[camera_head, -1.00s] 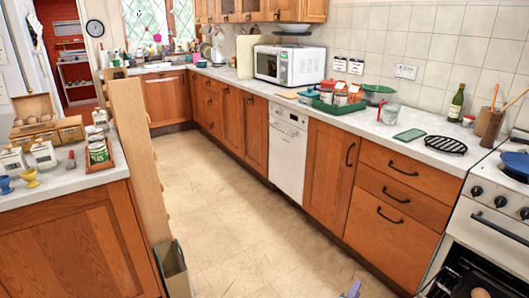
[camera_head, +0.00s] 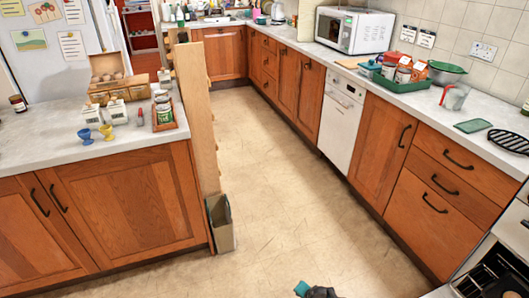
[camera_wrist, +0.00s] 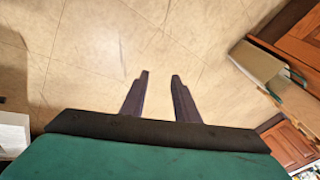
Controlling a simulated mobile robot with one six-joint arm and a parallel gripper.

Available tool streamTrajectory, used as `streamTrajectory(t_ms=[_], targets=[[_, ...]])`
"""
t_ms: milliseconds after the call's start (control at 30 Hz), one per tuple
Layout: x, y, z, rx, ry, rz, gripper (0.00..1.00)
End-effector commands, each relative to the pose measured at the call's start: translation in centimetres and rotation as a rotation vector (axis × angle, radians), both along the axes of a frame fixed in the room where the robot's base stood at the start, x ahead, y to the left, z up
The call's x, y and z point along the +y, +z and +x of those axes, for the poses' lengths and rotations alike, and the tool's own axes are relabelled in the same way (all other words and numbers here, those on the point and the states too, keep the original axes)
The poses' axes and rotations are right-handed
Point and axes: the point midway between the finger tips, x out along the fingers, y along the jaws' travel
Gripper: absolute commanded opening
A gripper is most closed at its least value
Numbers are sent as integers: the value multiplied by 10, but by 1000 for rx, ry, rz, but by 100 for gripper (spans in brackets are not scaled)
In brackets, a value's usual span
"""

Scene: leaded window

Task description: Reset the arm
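In the wrist view my gripper (camera_wrist: 158,80) has its two dark fingers apart, with nothing between them. It hangs over the bare tiled floor (camera_wrist: 95,60). In the head view only a small teal and dark part of my arm shows at the bottom edge; the fingers cannot be made out there.
A narrow bin (camera_head: 222,225) stands on the floor by the end of the left counter (camera_head: 60,148); it also shows in the wrist view (camera_wrist: 258,66). Drawers (camera_head: 440,190) line the right side. The oven (camera_head: 490,270) is at lower right. The floor between (camera_head: 270,180) is clear.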

Motion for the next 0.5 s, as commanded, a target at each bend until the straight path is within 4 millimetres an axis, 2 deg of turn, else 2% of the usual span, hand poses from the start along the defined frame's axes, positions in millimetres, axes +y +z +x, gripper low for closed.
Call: streamTrajectory(t_ms=[200,500], targets=[[12,-13,-59,223,223,-54,28],[0,-16,-141,534,490,-102,28]])
